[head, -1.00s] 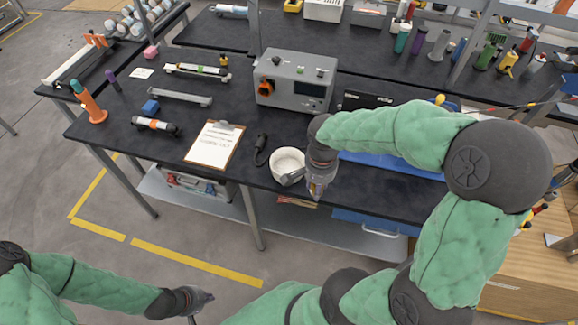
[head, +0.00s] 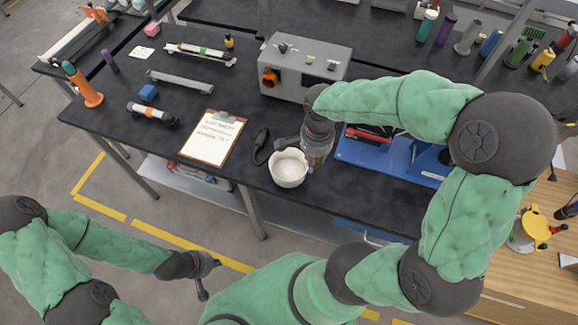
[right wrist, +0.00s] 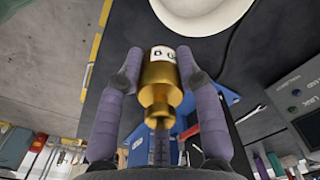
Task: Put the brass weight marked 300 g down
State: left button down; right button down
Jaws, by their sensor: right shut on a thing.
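The brass weight (right wrist: 160,82) is held between the two purple fingers of my right gripper (right wrist: 155,75) in the right wrist view. Part of a white label shows on it, but its full marking cannot be read. In the head view my right gripper (head: 315,165) points down over the dark workbench (head: 225,185), just right of a white bowl (head: 289,168).
A clipboard (head: 212,138) and a black handheld item (head: 262,145) lie left of the bowl. A grey instrument box (head: 300,68) stands behind. A blue tray (head: 385,158) lies to the right. The bench's front edge is close to the bowl.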

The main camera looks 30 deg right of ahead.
jog(key=b, duration=0.2)
send_over(289, 172)
jog(key=f, duration=0.6)
jog(key=shift+s+d+f, duration=0.15)
jog(key=shift+s+d, duration=0.05)
jog(key=shift+w+a+f, duration=0.1)
jog(key=shift+f, duration=0.15)
jog(key=f, duration=0.3)
jog(key=shift+w+a+f, duration=0.1)
jog(key=shift+w+f, duration=0.1)
jog(key=shift+f, duration=0.05)
jog(key=shift+b, duration=0.3)
jog(key=shift+f, duration=0.15)
jog(key=c, duration=0.8)
grip_release()
